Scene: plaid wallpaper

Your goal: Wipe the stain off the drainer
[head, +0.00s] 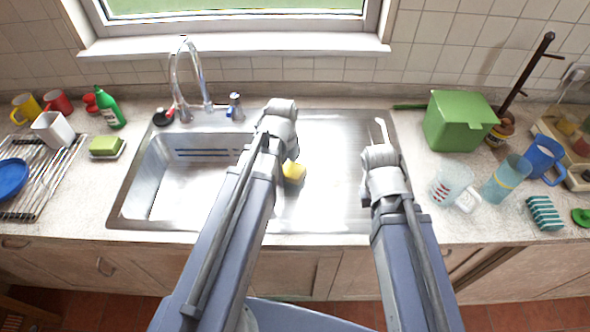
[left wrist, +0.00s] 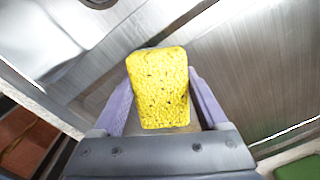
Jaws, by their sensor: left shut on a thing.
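A yellow sponge (head: 293,172) is over the left part of the steel drainer (head: 335,140), right of the sink basin. My left gripper (head: 291,160) is shut on this sponge. In the left wrist view the speckled sponge (left wrist: 158,88) sits between the two purple fingers, over brushed steel (left wrist: 245,75). I cannot tell whether it touches the steel. My right gripper (head: 381,132) is over the drainer's right edge, partly hidden by its own wrist. I cannot make out a stain; my arms, the sponge and bright glare cover parts of the drainer.
The basin (head: 178,202) and tap (head: 187,80) are on the left. A rack (head: 65,158) with mugs is far left.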

